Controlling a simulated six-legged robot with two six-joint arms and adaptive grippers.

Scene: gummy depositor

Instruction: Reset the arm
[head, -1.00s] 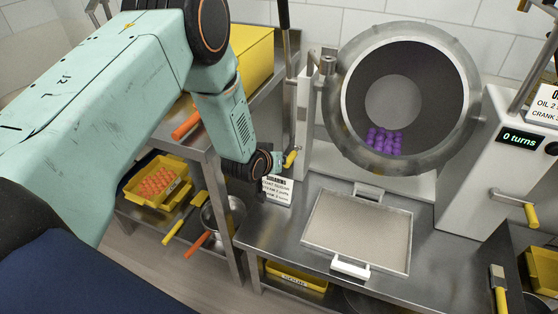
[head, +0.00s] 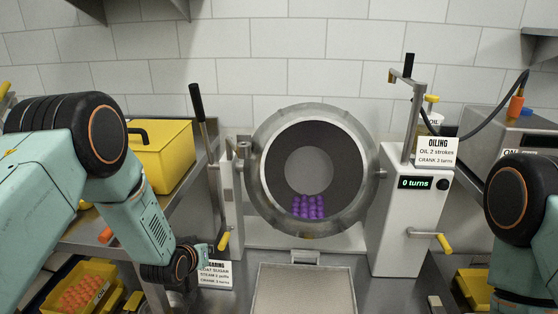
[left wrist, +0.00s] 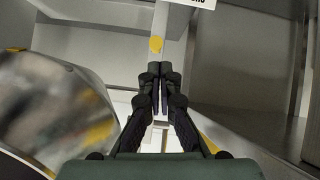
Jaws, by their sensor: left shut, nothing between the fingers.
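My left arm (head: 145,215) comes in from the left and hangs downward. Its gripper (head: 192,258) is partly hidden by my own wrist in the head view, beside the left end of the drum stand. In the left wrist view the two dark fingers (left wrist: 160,92) are together with nothing between them. My right arm (head: 518,205) shows at the right edge; its gripper is out of frame.
The round steel drum (head: 262,165) holds purple gummies (head: 308,207). A tray (head: 303,290) lies below it. The crank post (head: 400,215) shows 0 turns. A yellow box (head: 160,160) stands left, and orange gummies (head: 82,295) sit in a low bin.

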